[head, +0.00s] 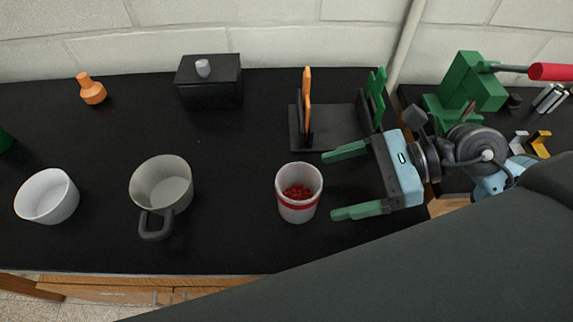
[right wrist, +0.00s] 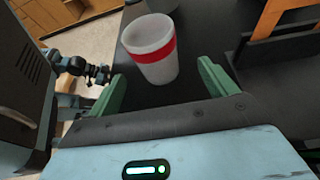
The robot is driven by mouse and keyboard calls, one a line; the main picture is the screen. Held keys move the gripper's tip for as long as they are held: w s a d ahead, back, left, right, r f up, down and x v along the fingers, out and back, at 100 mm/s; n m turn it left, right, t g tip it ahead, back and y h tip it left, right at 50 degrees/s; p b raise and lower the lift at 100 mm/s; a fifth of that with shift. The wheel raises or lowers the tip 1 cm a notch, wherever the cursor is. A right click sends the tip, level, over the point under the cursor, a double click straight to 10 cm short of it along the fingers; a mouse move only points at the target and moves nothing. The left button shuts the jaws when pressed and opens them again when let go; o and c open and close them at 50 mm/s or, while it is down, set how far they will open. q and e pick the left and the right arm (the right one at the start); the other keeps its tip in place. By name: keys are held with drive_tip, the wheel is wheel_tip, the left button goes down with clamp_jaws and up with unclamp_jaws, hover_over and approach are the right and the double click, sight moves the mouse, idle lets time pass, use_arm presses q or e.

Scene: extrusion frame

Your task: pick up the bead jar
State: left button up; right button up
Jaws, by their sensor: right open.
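The bead jar (head: 298,207) is a whitish cup with a red band and red beads inside. It stands upright on the black table, right of the middle in the head view. My right gripper (head: 340,183) is open, just right of the jar, with its green fingers pointing toward it. The fingertips lie short of the jar, one toward its far side and one toward its near side. In the right wrist view the jar (right wrist: 151,62) stands ahead of the open fingers. Nothing is between the fingers. My left gripper is not in view.
A grey mug (head: 161,182) and a white bowl (head: 47,208) stand left of the jar. Behind it is a dark rack (head: 332,130) with orange and green upright pieces. A black box (head: 210,90) and an orange bottle (head: 91,92) are at the back. Table between mug and jar is clear.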

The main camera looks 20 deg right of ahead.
sight(299, 196)
drive_tip(key=shift+s, duration=0.15)
drive_tip(key=shift+a, duration=0.6)
drive_tip(key=shift+w+a+f+p, duration=0.2)
drive_tip(key=shift+a+f+p, duration=0.15)
drive_tip(key=shift+a, duration=0.25)
drive_tip(key=shift+p+x, duration=0.7)
drive_tip(key=shift+x, duration=1.55)
drive_tip(key=shift+a, duration=0.3)
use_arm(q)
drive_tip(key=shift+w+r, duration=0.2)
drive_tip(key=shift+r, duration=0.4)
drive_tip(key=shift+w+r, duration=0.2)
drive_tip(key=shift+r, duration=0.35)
use_arm(e)
drive_tip(key=shift+f, duration=0.1)
drive_tip(key=c, duration=1)
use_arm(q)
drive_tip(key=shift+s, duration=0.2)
use_arm(e)
drive_tip(key=shift+c, duration=0.7)
